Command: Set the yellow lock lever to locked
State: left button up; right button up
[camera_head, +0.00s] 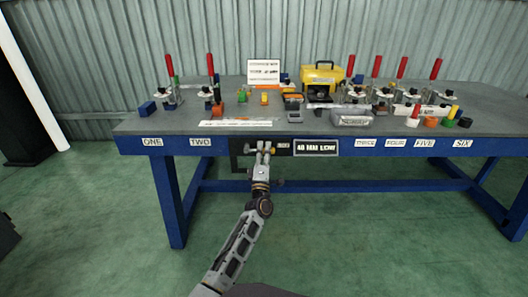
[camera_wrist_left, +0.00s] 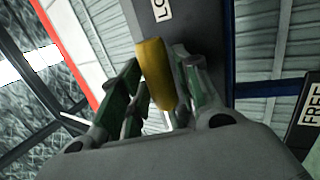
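The yellow lock lever (camera_wrist_left: 154,72) lies between the two fingers of my left gripper (camera_wrist_left: 158,75) in the left wrist view. Its lower end reaches down between them. The right finger is against or very near it; a narrow gap may show on the left, so I cannot tell if they grip it. In the head view my left gripper (camera_head: 264,147) is at the dark panel (camera_head: 238,147) on the table's front edge, and a small yellow part of the lever (camera_head: 273,149) shows beside the fingers. A partly cut-off "LO" label (camera_wrist_left: 161,9) and a "FREE" label (camera_wrist_left: 313,103) show. My right gripper is out of view.
The blue-framed table (camera_head: 340,160) carries several red-handled clamps (camera_head: 170,66), a yellow case (camera_head: 322,77) and small coloured blocks. A framed sign (camera_head: 316,147) is right of the panel. The green floor (camera_head: 360,240) in front is clear.

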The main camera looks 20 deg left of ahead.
pick_arm(q)
jog(key=v, duration=1.1)
jog(key=shift+s+f, duration=0.2)
jog(key=shift+s, duration=0.15)
jog(key=shift+d, duration=0.1)
jog(key=shift+d, duration=0.15)
dwell(0.4)
